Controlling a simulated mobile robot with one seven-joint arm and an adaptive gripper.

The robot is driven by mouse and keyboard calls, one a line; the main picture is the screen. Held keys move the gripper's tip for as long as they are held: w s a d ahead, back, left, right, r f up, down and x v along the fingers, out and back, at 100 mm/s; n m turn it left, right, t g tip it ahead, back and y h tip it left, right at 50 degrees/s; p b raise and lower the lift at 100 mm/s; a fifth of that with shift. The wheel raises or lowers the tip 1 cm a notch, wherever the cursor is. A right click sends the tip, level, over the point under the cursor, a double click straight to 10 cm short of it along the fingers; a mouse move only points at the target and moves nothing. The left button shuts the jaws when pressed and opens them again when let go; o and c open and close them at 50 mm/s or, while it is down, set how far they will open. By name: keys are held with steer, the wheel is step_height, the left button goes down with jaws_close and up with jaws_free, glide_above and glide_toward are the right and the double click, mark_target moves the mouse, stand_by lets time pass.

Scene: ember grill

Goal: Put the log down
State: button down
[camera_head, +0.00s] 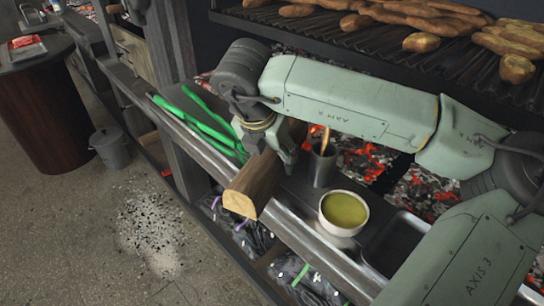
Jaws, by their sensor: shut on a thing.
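A split log (254,186) with a pale cut end shows just below the wrist of my arm. My gripper (282,160) is shut on the log, around its far part. The log's near end juts out over the steel front rail of the grill. I cannot tell whether the log touches the ledge beneath it. The gripper's fingertips are partly hidden by the wrist and the log.
A bowl of yellow-green liquid (344,212) and a dark cup with a brush (322,164) stand right of the log. Green tongs (205,128) lie on the ledge to the left. Embers (362,158) glow behind. Bags (245,235) fill the shelf below.

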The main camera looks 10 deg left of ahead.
steer(key=shift+f, duration=0.65)
steer(key=shift+c, duration=2.4)
jaws_free()
